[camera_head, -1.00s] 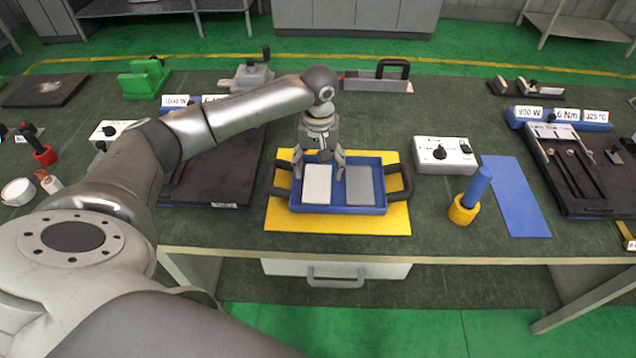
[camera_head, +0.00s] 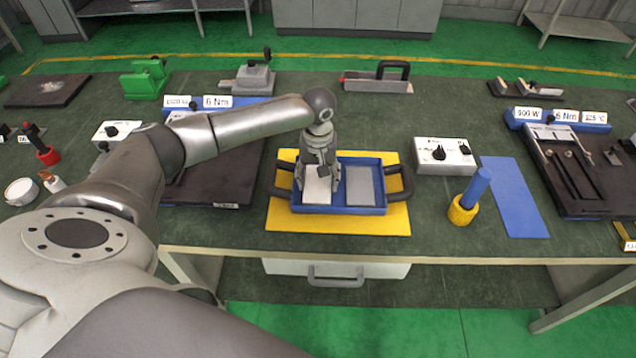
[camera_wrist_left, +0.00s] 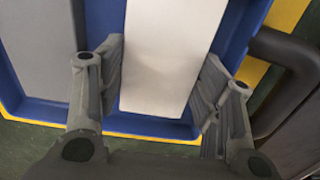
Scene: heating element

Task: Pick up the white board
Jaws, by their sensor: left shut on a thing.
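The white board (camera_head: 317,192) lies in the left half of a blue tray (camera_head: 337,210) with black handles. My left gripper (camera_head: 318,184) is down in the tray, over the board, and shut on it. In the left wrist view the fingers (camera_wrist_left: 160,105) sit on both long sides of the white board (camera_wrist_left: 172,50). A grey board (camera_head: 360,186) lies in the right half of the tray, apart from the gripper. It also shows in the left wrist view (camera_wrist_left: 40,45). My right gripper is not in view.
The tray stands on a yellow mat (camera_head: 285,220) near the table's front edge. A white control box (camera_head: 445,156), a blue-handled tool in a yellow ring (camera_head: 465,208) and a blue mat (camera_head: 515,195) are to the right. A dark plate (camera_head: 215,175) lies to the left.

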